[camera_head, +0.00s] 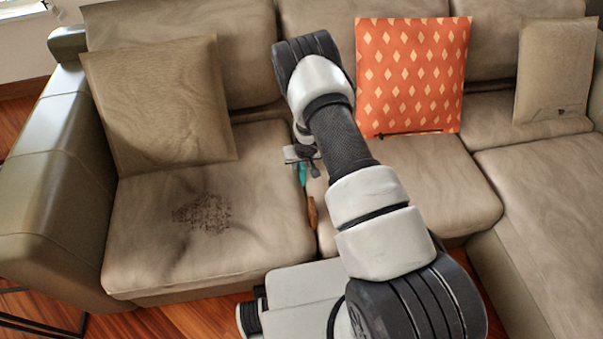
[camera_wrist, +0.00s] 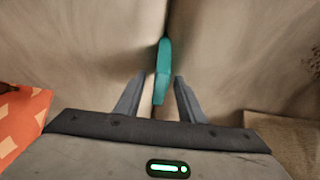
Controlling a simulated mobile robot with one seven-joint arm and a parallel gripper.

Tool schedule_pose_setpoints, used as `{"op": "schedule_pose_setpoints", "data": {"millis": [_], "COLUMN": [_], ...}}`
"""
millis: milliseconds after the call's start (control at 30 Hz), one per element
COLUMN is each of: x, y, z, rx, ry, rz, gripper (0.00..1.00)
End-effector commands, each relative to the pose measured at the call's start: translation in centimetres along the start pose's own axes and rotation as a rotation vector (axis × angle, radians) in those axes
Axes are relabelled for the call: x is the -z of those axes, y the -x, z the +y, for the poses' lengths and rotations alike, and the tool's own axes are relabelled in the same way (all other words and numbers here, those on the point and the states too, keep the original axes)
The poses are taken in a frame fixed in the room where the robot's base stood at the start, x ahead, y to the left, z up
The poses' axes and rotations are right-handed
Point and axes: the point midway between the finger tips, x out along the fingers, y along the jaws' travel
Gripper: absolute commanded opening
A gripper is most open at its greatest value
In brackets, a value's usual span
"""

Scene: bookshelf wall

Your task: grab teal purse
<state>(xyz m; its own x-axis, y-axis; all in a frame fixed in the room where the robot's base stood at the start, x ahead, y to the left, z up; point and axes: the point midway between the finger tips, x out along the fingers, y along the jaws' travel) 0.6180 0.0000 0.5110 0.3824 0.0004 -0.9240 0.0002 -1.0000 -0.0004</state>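The teal purse (camera_wrist: 163,70) shows in the wrist view as a narrow upright strip, in the dark gap between two seat cushions. In the head view only a small teal part (camera_head: 302,174) shows, just below my gripper (camera_head: 308,162); my arm hides some of that area. In the wrist view my gripper (camera_wrist: 158,98) is open. The near end of the purse appears between its two fingers, with a gap on each side. Whether the purse is at fingertip depth or beyond is unclear.
A brown-orange object (camera_head: 312,214) lies in the same cushion gap, nearer the sofa's front. An orange patterned pillow (camera_head: 412,75) leans at the back right of my arm. A beige pillow (camera_head: 160,105) stands on the left. The left seat cushion (camera_head: 150,220) is clear apart from a dark stain.

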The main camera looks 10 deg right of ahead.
Motion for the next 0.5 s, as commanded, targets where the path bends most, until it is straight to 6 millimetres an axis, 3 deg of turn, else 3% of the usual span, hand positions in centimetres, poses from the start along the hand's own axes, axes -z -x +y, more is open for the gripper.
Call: {"op": "schedule_pose_setpoints", "data": {"millis": [300,500], "x": [0.02,0.02], "y": [-0.61,-0.6], "z": [0.01,0.01], "rx": [0.0,0.0], "ry": [-0.001,0.0], "rz": [0.0,0.0], "gripper": [0.36,0.02]}}
